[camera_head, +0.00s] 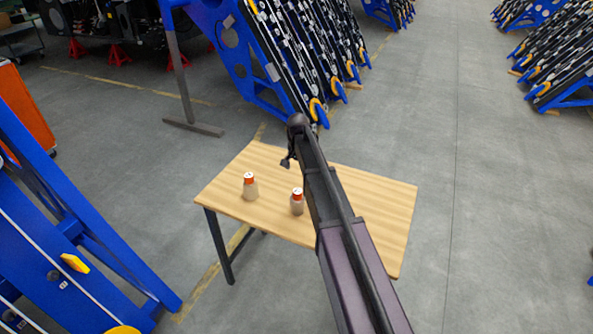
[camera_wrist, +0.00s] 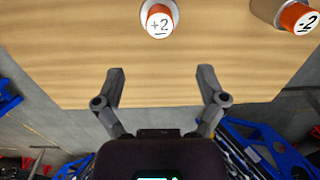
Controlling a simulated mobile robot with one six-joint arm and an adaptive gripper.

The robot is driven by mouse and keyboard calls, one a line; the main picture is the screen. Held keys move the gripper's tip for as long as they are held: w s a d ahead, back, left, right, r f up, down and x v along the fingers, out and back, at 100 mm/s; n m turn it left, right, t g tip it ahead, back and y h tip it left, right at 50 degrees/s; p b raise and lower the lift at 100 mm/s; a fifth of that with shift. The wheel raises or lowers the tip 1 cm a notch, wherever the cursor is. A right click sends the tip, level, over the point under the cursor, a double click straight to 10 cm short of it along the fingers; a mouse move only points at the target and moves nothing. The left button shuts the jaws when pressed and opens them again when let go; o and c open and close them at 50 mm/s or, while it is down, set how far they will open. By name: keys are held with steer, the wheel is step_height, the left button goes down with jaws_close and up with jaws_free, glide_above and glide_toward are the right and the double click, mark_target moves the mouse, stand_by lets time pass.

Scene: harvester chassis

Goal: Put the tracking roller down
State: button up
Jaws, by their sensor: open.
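Two tracking rollers, each with a pale brown body and an orange cap with a white top, stand upright on the wooden table. In the head view one roller (camera_head: 249,187) is left of the other roller (camera_head: 297,203), which is close to my arm. In the wrist view the "+2" roller (camera_wrist: 159,21) is at the top middle, and the "-2" roller (camera_wrist: 298,17) is at the top right, partly cut off. My gripper (camera_wrist: 162,84) is open and empty, apart from both rollers. It also shows small and dark above the table's far part in the head view (camera_head: 287,161).
The wooden table (camera_head: 376,202) has free room around the rollers; my arm hides part of its right half. A blue frame (camera_head: 60,245) stands at the left, and a blue rack (camera_head: 240,55) with dark slanted parts stands behind the table.

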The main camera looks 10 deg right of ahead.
steer(key=s+n, duration=0.7)
steer(key=s, duration=2.2)
steer(key=shift+a, duration=0.25)
steer(key=shift+s, duration=0.1)
steer(key=c, duration=0.5)
steer(key=shift+a, duration=0.1)
